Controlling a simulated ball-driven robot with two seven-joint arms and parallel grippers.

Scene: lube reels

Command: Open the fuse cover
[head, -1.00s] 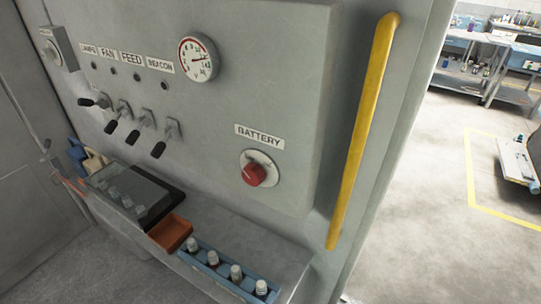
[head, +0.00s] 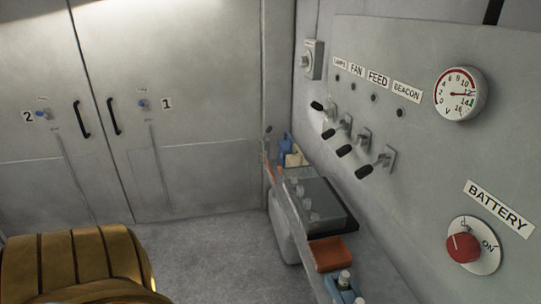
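The fuse cover (head: 318,194) appears to be the clear, smoky lid on the dark-framed box on the narrow shelf below the switches. It looks shut, and pale rounded fuses show dimly through it. Neither of my grippers is in view, so I cannot tell where they are relative to the cover.
An orange tray (head: 331,254) and a blue rack (head: 344,288) with capped items sit in front of the box. Switch levers (head: 362,171) and a red battery knob (head: 463,247) project from the panel. Cabinet doors (head: 180,130) stand at left; the grey floor (head: 215,250) between is clear.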

